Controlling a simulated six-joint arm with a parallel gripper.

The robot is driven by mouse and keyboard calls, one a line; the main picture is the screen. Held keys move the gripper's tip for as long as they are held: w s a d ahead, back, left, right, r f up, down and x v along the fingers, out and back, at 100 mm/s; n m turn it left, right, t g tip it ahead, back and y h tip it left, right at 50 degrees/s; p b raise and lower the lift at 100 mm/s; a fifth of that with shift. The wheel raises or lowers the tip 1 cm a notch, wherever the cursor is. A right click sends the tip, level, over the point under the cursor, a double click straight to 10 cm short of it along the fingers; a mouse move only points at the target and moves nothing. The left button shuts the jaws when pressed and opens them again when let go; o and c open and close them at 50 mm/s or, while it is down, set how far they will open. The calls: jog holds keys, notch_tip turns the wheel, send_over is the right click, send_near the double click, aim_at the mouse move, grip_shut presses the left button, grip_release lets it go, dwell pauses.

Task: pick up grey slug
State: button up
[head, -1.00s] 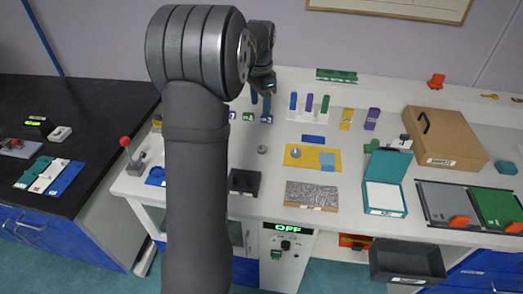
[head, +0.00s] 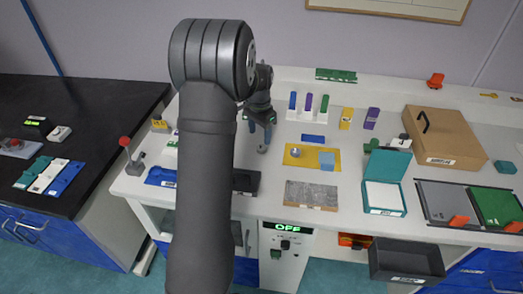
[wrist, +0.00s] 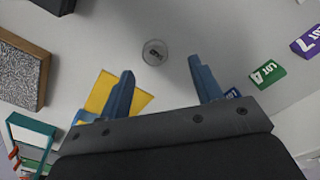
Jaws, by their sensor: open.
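The grey slug (head: 262,149) is a small round grey piece standing on the bare white bench top. In the wrist view the slug (wrist: 154,52) shows a dark marking on its top, which I cannot read. My gripper (head: 261,133) is open, with its two blue fingers pointing down just above the slug. In the wrist view the gripper (wrist: 162,68) has its fingertips apart, and the slug appears roughly midway between them and a little beyond the tips. Nothing is held, and the fingers do not visibly touch the slug.
A yellow mat (head: 312,164) with a small round metal piece (head: 295,152) and a light-blue square lies right of the slug. A rack with upright coloured pieces (head: 307,113) stands behind right. A black block (head: 246,182) is in front. Bare bench surrounds the slug.

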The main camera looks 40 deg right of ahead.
aim_at(261, 147)
jog(key=f, duration=0.4)
jog(key=shift+s+f, duration=0.1)
jog(key=shift+s, duration=0.3)
jog(key=shift+d+f, duration=0.1)
jog(key=shift+f, duration=0.45)
jog(key=c, duration=1.1)
